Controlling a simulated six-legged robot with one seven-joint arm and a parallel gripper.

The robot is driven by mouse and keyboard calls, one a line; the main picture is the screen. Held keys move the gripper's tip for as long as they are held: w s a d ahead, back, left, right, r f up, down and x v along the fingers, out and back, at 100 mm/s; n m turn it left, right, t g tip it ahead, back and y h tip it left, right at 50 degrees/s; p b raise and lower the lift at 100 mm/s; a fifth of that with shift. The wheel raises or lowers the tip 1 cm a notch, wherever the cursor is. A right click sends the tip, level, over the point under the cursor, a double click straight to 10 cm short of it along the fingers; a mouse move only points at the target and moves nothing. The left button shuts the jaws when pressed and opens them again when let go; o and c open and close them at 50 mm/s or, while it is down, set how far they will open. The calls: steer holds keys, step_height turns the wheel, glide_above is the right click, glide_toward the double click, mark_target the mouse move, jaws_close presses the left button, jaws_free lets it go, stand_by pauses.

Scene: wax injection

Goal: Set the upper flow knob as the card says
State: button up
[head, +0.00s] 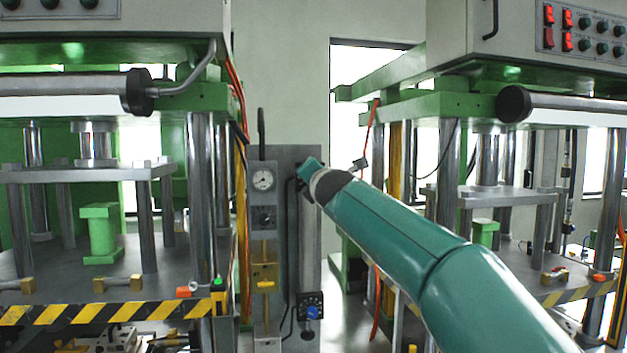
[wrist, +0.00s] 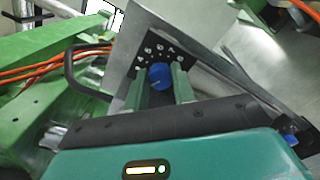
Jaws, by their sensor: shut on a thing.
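In the wrist view, a blue round knob (wrist: 160,76) sits on a black dial plate (wrist: 150,52) with white marks in an arc. The two green fingers of my gripper (wrist: 159,80) are on either side of the knob and shut on it. The setting of the knob is too small to read. In the head view, my gripper (head: 311,172) is at the top of a grey vertical panel and hides the upper knob. A lower blue knob (head: 312,313) on a black dial plate shows further down. I cannot make out the card.
A panel with a round gauge (head: 263,180) and a yellow fitting (head: 264,272) stands just left of the gripper. Green presses (head: 102,232) with steel columns stand on both sides. In the wrist view, orange hoses (wrist: 60,62) run at the left.

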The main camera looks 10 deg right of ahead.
steer(key=shift+m, duration=0.3)
steer(key=m, duration=2.3)
steer(key=shift+a, duration=0.2)
steer(key=shift+r, duration=0.1)
stand_by(0.4)
steer(key=o, duration=0.9)
steer(key=shift+w, duration=0.1)
steer(key=shift+o, duration=0.4)
steer(key=shift+d, duration=0.1)
